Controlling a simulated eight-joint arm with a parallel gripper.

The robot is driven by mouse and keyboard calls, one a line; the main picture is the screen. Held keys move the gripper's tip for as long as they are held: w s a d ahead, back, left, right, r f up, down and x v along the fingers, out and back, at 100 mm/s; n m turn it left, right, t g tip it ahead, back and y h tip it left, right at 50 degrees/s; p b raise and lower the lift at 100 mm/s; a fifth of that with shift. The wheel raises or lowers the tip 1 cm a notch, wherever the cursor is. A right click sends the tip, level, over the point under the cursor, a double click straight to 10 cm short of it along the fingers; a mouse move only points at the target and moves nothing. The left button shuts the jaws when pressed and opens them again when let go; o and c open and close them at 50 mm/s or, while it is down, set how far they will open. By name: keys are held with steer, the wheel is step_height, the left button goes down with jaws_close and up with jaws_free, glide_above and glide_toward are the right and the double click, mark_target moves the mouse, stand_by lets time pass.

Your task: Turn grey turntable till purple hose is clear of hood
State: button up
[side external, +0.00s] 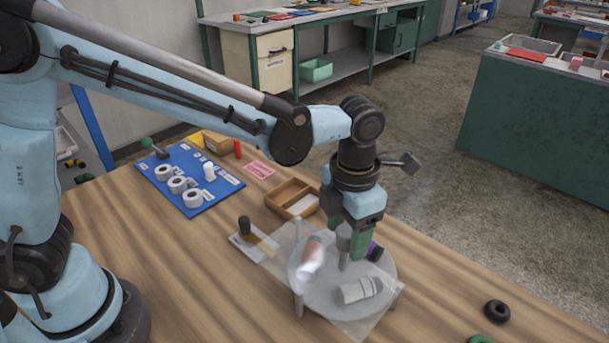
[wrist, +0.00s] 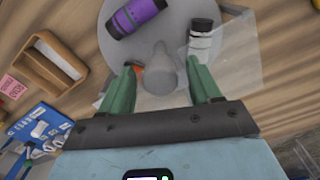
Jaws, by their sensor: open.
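The round grey turntable (side external: 318,296) stands on the wooden bench and carries several short hose pieces.
A grey-white hose (side external: 357,290) and a copper-coloured one (side external: 311,257) also lie on the disc. A wooden tray (side external: 292,197) and blue board (side external: 187,178) stand behind and left. A black ring (side external: 497,311) lies on the right; bench between is mostly clear.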

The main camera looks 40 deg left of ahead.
step_height(320, 180, up, 12)
stand_by(0.6)
